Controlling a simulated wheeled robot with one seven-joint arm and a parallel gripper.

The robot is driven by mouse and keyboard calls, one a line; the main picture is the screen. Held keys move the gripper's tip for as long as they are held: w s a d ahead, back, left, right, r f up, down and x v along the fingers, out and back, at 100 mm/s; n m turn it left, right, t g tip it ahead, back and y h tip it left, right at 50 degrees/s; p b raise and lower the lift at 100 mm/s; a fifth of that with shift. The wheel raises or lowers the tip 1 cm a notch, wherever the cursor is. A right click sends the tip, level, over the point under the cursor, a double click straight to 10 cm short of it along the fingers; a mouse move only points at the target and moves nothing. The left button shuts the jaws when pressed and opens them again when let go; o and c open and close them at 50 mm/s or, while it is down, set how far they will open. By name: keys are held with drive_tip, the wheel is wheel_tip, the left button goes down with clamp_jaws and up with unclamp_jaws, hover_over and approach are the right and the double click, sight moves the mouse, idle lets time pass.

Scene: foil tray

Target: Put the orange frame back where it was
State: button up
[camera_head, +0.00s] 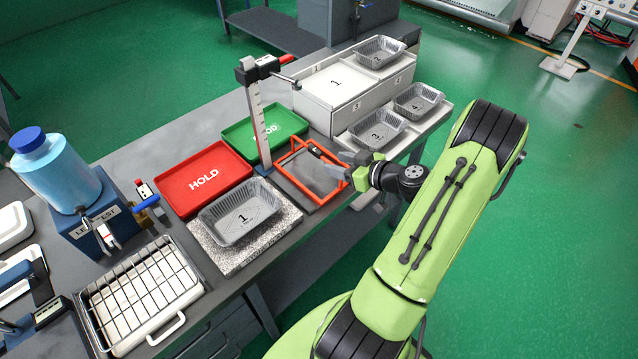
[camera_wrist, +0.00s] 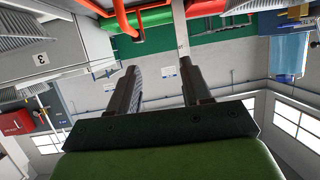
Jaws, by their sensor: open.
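The orange frame (camera_head: 296,184) lies around a dark grey plate near the table's front edge, right of the granite slab; I cannot tell whether it rests fully flat. My gripper (camera_head: 318,152) is over the frame's far right side, its fingers pointing left. In the wrist view my gripper (camera_wrist: 160,74) is open, with two dark fingers apart and nothing visible between them. Orange-red bars of the frame (camera_wrist: 124,20) show beyond the fingertips at the top. Whether a finger touches the frame is hidden by the angle.
A foil tray marked 1 (camera_head: 238,216) sits on the granite slab (camera_head: 222,262). A red HOLD tray (camera_head: 180,190) and green tray (camera_head: 245,140) lie behind. An upright ruler post (camera_head: 258,120) stands close to the frame. Foil trays (camera_head: 377,132) and a white box (camera_head: 318,95) stand at right.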

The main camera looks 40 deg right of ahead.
drive_tip(key=w+a+r+n+g+y, duration=0.15)
drive_tip(key=a+r+g, duration=0.25)
drive_tip(key=a, duration=0.6)
drive_tip(key=a+r+n+g, duration=0.2)
drive_tip(key=a+r+g, duration=0.25)
drive_tip(key=a, duration=0.55)
drive_tip(key=s+a+r+m+h, duration=0.1)
drive_tip(key=s+a+r, duration=0.3)
drive_tip(key=s, duration=0.4)
drive_tip(key=s+a+r+m+h, duration=0.2)
drive_tip(key=s+a+r+m, duration=0.1)
drive_tip(key=s, duration=0.6)
drive_tip(key=shift+a+r+m, duration=0.35)
drive_tip(key=shift+a+r, duration=0.3)
drive_tip(key=shift+r, duration=0.05)
